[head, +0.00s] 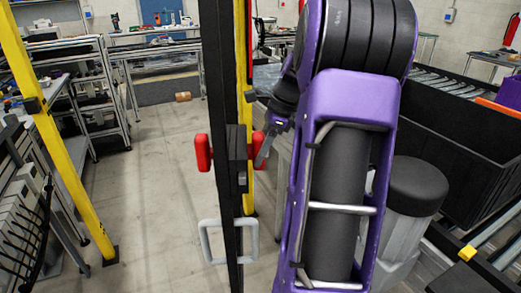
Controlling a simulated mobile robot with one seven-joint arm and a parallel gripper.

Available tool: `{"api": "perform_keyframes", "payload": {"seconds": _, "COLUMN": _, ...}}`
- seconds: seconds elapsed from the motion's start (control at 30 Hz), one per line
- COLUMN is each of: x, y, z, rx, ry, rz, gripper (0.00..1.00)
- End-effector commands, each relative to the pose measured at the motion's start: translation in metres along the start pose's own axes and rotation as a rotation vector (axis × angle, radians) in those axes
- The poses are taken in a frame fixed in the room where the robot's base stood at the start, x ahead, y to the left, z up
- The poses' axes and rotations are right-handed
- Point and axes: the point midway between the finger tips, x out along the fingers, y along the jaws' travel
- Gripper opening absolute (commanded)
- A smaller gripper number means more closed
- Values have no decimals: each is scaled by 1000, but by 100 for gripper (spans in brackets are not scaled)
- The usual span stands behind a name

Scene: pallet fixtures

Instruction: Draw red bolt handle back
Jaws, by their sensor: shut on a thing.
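A black upright post (222,90) stands in the middle of the head view, with a dark bolt block (237,158) fixed on it. Another red handle part (202,153) sticks out on the left side of the post. My gripper (263,152) reaches down from the upper right and is shut on the red bolt handle at the right side. Its far finger and the exact contact are hidden.
A grey loop handle (210,241) is on the post below the bolt. Yellow posts (55,130) stand at left and just behind the black post. A black bin (450,130) is at right.

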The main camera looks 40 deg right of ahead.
Motion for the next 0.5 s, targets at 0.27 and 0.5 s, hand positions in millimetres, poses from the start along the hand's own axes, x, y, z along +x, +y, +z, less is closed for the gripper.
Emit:
{"api": "perform_keyframes", "payload": {"seconds": 0.27, "x": -2, "y": -5, "z": 2, "rx": -1, "ry": -1, "rz": -11, "gripper": 0}}
{"api": "perform_keyframes", "payload": {"seconds": 0.5, "x": -2, "y": -5, "z": 2, "rx": -1, "ry": 0, "rz": -11, "gripper": 86}}
